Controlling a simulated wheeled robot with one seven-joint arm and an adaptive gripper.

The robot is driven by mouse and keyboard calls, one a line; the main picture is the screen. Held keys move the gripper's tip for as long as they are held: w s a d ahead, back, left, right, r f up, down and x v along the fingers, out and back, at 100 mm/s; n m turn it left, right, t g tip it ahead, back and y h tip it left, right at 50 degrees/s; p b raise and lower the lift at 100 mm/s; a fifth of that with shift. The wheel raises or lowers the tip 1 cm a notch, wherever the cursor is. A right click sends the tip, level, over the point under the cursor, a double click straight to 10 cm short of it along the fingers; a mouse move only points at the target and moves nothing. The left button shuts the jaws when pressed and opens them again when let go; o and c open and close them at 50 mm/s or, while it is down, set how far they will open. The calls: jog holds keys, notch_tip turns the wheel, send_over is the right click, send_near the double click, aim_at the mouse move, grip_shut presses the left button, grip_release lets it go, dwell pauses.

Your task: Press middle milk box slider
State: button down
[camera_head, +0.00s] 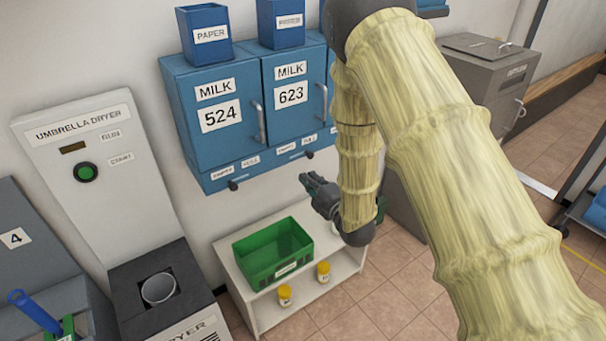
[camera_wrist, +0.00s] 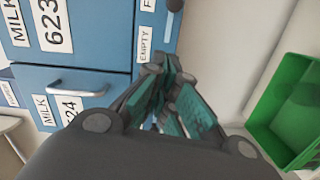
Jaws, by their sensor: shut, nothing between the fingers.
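The middle milk box (camera_head: 291,119), blue and marked 623, hangs on the wall between box 524 (camera_head: 217,120) and a third blue box mostly hidden behind my arm. Its dark slider knob (camera_head: 309,154) sticks out at the bottom edge, near the right-hand label. In the wrist view that knob (camera_wrist: 175,5) is at the top edge, past the EMPTY label (camera_wrist: 145,38). My gripper (camera_head: 304,180) is shut and empty, below and in front of box 623, apart from the knob. In the wrist view its closed fingers (camera_wrist: 158,64) point toward the box's lower edge.
A white shelf (camera_head: 240,285) below holds a green crate (camera_head: 250,272) and two yellow-lidded jars (camera_head: 323,271). Box 524 has its own knob (camera_head: 233,185). An umbrella dryer (camera_head: 100,180) stands left. Blue PAPER bin (camera_head: 205,55) sits on top.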

jog(key=shift+v, duration=0.85)
jog(key=s+d+f+m+g+h+p, duration=0.1)
jog(key=s+d+f+m+g+h, duration=0.35)
jog(key=s+f, duration=0.6)
jog(key=s+d+f+m+g+h, duration=0.1)
jog(key=s+d+f+m+g, duration=0.35)
jog(key=s+f+m, duration=0.5)
jog(key=s+d+f+m+g, duration=0.1)
jog(key=s+f+m+g, duration=0.1)
jog(key=s, duration=0.7)
jog(key=s+d+f+m+g+h+p, duration=0.1)
jog(key=s+d+f+m+g, duration=0.1)
jog(key=s, duration=0.6)
jog(key=s+d+f+m+g+h, duration=0.1)
jog(key=s+f+m+g, duration=0.2)
jog(key=s, duration=0.6)
jog(key=shift+s+d+f+m, duration=0.3)
jog(key=shift+s+d+f, duration=0.05)
jog(key=shift+f, duration=0.6)
